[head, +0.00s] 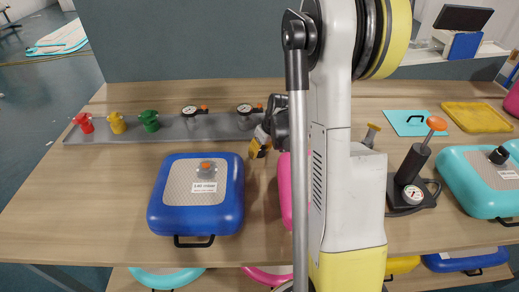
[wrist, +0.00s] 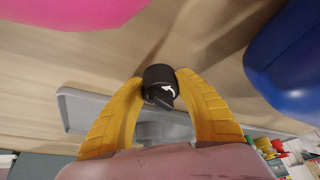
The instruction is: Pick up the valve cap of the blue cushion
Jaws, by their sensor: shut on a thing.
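The blue cushion (head: 165,200) lies on the wooden table, left of my arm. Its valve (head: 207,169) shows a grey base with an orange centre and no black cap on it. My gripper (head: 259,147) is beyond the cushion's far right corner, over the table. In the wrist view, the two yellow fingers of my gripper (wrist: 160,84) are shut on a black valve cap (wrist: 156,75) with a white curved arrow. The cap is held between the fingertips. The blue cushion's edge also shows at the right of the wrist view (wrist: 295,62).
A grey rail (head: 175,133) holds red, yellow and green valves and gauges at the back. A pink cushion (head: 284,190) is partly hidden by my arm. A pump (head: 410,165) and a turquoise cushion (head: 460,185) stand right. The table's left is clear.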

